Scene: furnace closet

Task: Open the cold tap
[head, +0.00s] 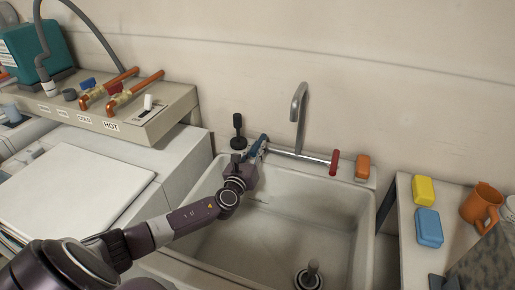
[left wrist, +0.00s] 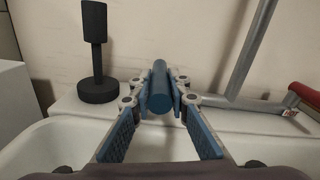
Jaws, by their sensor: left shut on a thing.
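The cold tap's blue handle (left wrist: 159,90) sticks out towards me between the fingers of my left gripper (left wrist: 160,102) in the left wrist view. In the head view my left gripper (head: 256,150) is at the left end of the tap bar (head: 300,155), shut on the blue handle, which it mostly hides. The red handle (head: 334,162) is at the bar's right end, and it also shows at the right edge of the left wrist view (left wrist: 306,95). The grey spout (head: 298,103) rises between them. My right gripper is not in view.
The white sink (head: 330,225) lies below the tap, with a dark-handled plunger-like thing (head: 310,275) in it. A black stopper-like thing (head: 238,132) stands left of my gripper, and an orange block (head: 363,167) lies at the rim's right. A shelf at right holds sponges and a mug (head: 482,204).

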